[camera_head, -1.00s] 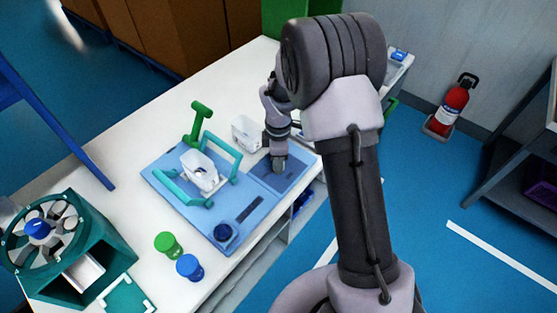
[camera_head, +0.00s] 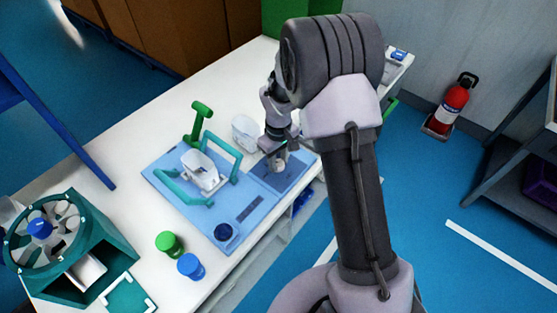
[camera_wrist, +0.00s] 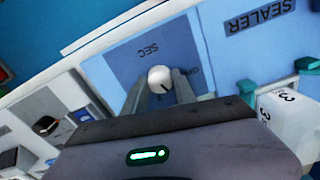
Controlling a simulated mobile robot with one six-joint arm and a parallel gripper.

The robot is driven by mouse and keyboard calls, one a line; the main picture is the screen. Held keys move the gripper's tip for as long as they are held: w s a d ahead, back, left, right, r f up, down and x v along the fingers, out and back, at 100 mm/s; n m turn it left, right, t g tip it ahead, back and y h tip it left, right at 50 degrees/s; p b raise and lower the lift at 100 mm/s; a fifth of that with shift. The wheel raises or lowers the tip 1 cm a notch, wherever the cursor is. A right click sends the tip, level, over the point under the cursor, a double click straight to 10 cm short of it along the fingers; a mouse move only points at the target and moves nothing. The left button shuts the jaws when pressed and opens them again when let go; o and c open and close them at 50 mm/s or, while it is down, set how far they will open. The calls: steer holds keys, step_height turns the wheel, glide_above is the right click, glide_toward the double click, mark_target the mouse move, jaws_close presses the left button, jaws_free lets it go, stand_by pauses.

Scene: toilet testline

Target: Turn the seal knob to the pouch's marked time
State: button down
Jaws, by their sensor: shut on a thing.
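The seal knob (camera_wrist: 160,79) is a small white round knob with a dark pointer line, on a dark blue panel marked SEC (camera_wrist: 141,55). The pointer slants toward the lower right in the wrist view; the dial numbers are mostly hidden. My gripper (camera_wrist: 160,90) is shut on the knob, one finger on each side.
A green handle (camera_head: 197,125), green and blue knobs (camera_head: 168,244) and a teal fan housing (camera_head: 110,252) are on the white table.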

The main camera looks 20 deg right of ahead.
steer(key=m, duration=0.5)
steer(key=shift+b, duration=0.3)
steer(key=m, duration=0.5)
steer(key=shift+b, duration=0.4)
steer(key=m+b, duration=0.1)
steer(key=m, duration=0.3)
steer(key=shift+m+b, duration=0.5)
steer(key=shift+m, duration=2)
steer(key=c, duration=1)
jaws_free()
steer(key=shift+r, duration=0.1)
